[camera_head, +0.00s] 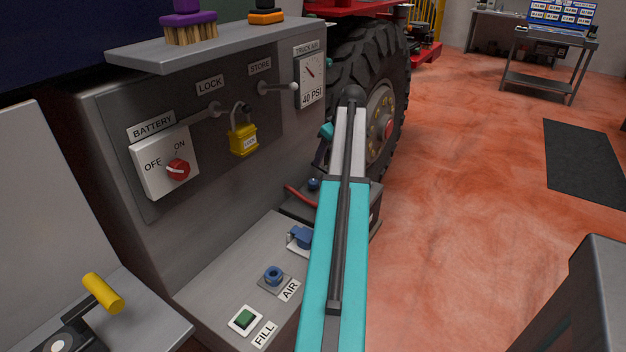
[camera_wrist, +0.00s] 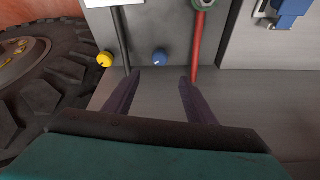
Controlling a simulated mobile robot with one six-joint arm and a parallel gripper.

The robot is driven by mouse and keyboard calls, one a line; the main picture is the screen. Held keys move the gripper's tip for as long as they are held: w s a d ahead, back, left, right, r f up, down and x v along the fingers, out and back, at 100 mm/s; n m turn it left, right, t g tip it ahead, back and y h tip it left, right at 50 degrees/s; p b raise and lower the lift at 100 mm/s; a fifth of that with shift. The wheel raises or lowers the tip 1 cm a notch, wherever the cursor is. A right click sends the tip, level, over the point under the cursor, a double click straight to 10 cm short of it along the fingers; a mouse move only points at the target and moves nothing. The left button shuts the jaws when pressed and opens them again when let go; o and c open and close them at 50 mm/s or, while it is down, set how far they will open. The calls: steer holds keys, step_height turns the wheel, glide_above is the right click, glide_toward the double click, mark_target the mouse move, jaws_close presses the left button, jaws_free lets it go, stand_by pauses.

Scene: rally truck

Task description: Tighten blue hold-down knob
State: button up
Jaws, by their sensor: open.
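The blue knob (camera_wrist: 160,57) sits at the top middle of the wrist view, on a grey surface between a black cable and a red cable. A light mark shows on its face. My gripper (camera_wrist: 161,75) is open and empty. Its two dark fingers point toward the knob, one to each side of it in the picture, with the knob just beyond the tips. I see no contact. In the head view a small blue knob (camera_head: 314,184) shows beside the red cable, left of my teal arm. My arm hides most of the gripper there.
A yellow knob (camera_wrist: 104,59) is left of the black cable (camera_wrist: 121,40). The red cable (camera_wrist: 197,45) runs close on the right. A big tyre (camera_wrist: 40,75) stands at left. The panel holds a battery switch (camera_head: 178,169) and yellow padlock (camera_head: 242,139).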

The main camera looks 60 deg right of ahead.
mark_target(314, 181)
steer(key=shift+f, duration=0.1)
steer(key=p+x, duration=0.1)
steer(key=x, duration=1.2)
steer(key=shift+w+f, duration=0.15)
steer(key=shift+f, duration=0.15)
steer(key=c, duration=1)
steer(key=shift+c, duration=0.2)
steer(key=shift+a+m, duration=0.1)
steer(key=shift+m, duration=0.3)
